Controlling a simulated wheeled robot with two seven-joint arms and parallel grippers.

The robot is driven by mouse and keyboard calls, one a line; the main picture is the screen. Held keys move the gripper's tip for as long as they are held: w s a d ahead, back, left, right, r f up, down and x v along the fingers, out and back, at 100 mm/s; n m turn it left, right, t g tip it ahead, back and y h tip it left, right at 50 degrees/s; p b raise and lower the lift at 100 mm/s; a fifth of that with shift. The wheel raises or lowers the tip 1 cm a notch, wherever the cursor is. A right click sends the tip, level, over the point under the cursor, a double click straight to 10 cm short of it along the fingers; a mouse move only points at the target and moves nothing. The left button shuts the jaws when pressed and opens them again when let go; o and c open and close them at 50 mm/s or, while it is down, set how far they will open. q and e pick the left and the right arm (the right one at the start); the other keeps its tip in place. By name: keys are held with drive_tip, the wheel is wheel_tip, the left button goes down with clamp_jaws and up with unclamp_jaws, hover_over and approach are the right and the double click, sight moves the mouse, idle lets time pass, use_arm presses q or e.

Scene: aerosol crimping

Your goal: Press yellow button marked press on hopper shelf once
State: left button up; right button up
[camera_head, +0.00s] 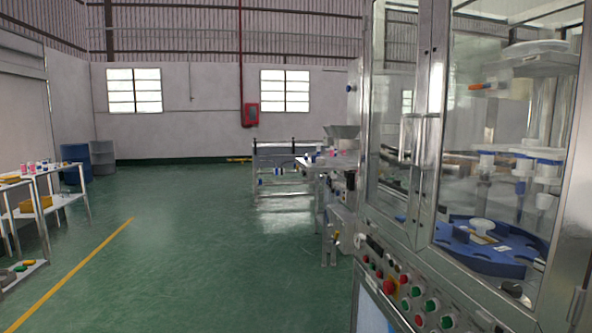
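A metal hopper (341,132) stands over a steel shelf (318,166) in the middle distance, just left of the large machine. Small pink and dark items sit on this shelf. I cannot make out a yellow button marked press on it; at this distance it is too small or hidden. Neither of my grippers shows in the head view.
A glass-doored crimping machine (438,150) with a blue rotary plate (490,258) and a panel of coloured buttons (405,293) fills the right side. A bench (60,168) stands at left. Green floor (190,240) with a yellow line (82,268) lies open between them.

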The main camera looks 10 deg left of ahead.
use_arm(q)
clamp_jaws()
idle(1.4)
